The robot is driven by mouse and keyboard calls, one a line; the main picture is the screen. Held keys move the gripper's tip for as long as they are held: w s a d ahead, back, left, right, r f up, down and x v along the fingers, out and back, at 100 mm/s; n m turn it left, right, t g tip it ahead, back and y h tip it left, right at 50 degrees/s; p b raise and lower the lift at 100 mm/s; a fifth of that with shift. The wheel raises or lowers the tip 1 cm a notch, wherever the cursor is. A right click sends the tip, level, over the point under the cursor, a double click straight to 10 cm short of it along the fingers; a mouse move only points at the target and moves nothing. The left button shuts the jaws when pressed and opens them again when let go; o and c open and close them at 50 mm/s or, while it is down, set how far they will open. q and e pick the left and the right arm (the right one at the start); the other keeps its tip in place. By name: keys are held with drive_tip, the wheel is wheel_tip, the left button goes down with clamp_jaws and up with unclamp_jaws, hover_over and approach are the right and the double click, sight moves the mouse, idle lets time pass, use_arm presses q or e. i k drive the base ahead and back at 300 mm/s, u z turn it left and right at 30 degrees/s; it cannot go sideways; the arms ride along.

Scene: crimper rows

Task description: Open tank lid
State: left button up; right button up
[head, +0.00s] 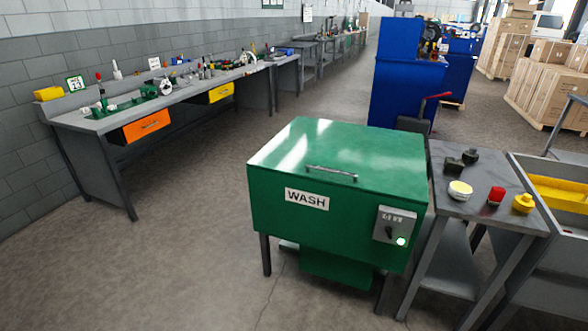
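The tank is a green box (275,217) on dark legs in the middle of the head view, with a white WASH label on its front. Its green lid (310,144) lies flat and shut on top. A thin metal handle (332,174) sits near the lid's front edge. A grey control box (394,225) with a dark knob and a lit green light is on the tank's front right. Neither of my grippers shows in the view.
A grey side table (455,200) with several small items stands close at the tank's right. A sink-like bin with a yellow tray (560,196) is beyond it. A workbench (130,121) runs along the left wall. The floor (170,255) in front and left is clear.

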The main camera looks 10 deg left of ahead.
sight(390, 163)
drive_tip(key=z, duration=0.65)
drive_tip(key=i, duration=1.25)
drive_tip(key=u, duration=0.7)
